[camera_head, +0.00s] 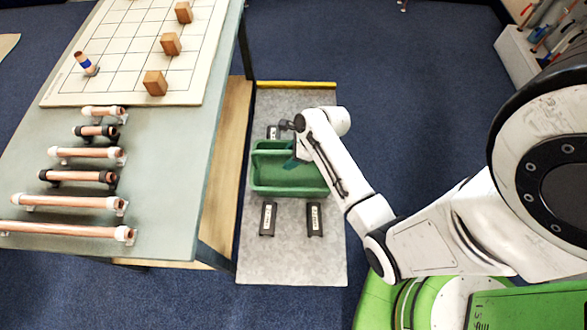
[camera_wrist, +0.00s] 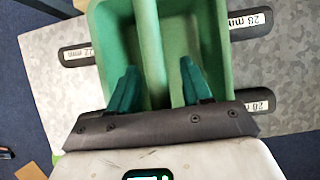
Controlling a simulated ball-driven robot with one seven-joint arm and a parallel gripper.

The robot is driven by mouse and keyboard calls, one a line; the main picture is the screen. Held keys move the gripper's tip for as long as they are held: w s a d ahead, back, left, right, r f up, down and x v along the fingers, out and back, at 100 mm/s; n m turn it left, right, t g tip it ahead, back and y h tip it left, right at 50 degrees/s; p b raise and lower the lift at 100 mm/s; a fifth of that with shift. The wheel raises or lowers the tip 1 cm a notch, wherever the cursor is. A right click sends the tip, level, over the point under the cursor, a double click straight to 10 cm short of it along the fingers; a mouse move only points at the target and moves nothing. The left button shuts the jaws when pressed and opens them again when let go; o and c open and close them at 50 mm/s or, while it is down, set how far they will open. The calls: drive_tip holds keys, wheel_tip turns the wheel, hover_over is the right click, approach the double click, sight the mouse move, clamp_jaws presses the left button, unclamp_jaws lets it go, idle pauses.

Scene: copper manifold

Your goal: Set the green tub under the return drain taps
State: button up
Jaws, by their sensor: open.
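The green tub (camera_head: 288,190) stands on a grey speckled board on the floor, right of the table. It has a bar-like handle (camera_wrist: 150,45) running across its middle, seen in the wrist view. My gripper (camera_head: 297,158) reaches down over the tub from the right. In the wrist view its two green fingers (camera_wrist: 159,68) are apart, one on each side of the handle, inside the tub's outline. I cannot tell whether either finger touches the handle. I cannot make out any drain taps in either view.
Black labelled blocks (camera_head: 268,218) lie on the grey board (camera_head: 290,262) around the tub; one label reads 28 mm (camera_wrist: 250,24). The table (camera_head: 190,150) holds copper pipes (camera_head: 85,153) and a gridded board with wooden blocks (camera_head: 155,83). Blue floor is clear beyond the board.

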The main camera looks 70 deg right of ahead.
drive_tip(key=shift+c, duration=0.5)
clamp_jaws()
